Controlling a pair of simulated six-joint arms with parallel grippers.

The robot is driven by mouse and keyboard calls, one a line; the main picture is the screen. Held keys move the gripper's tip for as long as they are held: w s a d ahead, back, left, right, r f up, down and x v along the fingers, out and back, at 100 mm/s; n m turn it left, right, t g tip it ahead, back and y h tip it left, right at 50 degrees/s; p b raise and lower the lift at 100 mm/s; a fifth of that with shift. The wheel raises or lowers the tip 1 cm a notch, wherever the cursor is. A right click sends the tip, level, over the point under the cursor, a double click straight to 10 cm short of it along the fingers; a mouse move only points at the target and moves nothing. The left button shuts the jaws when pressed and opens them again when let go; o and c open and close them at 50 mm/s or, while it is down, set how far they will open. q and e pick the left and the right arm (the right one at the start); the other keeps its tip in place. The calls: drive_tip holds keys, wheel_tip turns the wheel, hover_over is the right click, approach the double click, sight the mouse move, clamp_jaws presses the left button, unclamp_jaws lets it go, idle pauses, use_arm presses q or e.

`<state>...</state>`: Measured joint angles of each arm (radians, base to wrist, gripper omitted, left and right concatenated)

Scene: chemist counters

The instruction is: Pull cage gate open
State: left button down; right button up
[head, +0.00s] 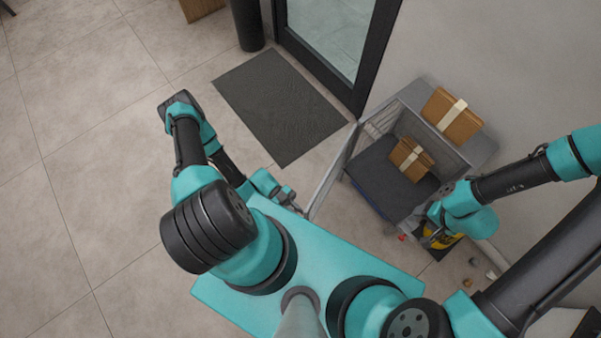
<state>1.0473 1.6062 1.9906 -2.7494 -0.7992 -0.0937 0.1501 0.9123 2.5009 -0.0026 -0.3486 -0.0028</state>
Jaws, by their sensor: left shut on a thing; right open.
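The wire cage (437,152) stands against the wall at the right, with a dark mat or base inside. Its thin grey gate (333,173) stands swung out from the cage's far left corner, its free end toward me. My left gripper (301,207) is at the gate's free end, shut on its edge; the fingertips are small and partly hidden. My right gripper (424,234) is open, beside the cage's near right corner, close to a yellow and black thing.
A strapped brown box (411,158) lies in the cage; another box (452,114) sits on a grey surface behind. A dark doormat (279,105) lies before a glass door (332,32). Small items (468,283) lie on the floor at lower right. Floor at left is clear.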

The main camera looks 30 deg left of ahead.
use_arm(q)
drive_tip(key=shift+w+a, duration=0.1)
drive_tip(key=shift+a, duration=0.35)
drive_tip(key=c, duration=1.5)
unclamp_jaws()
drive_tip(key=shift+o, duration=0.2)
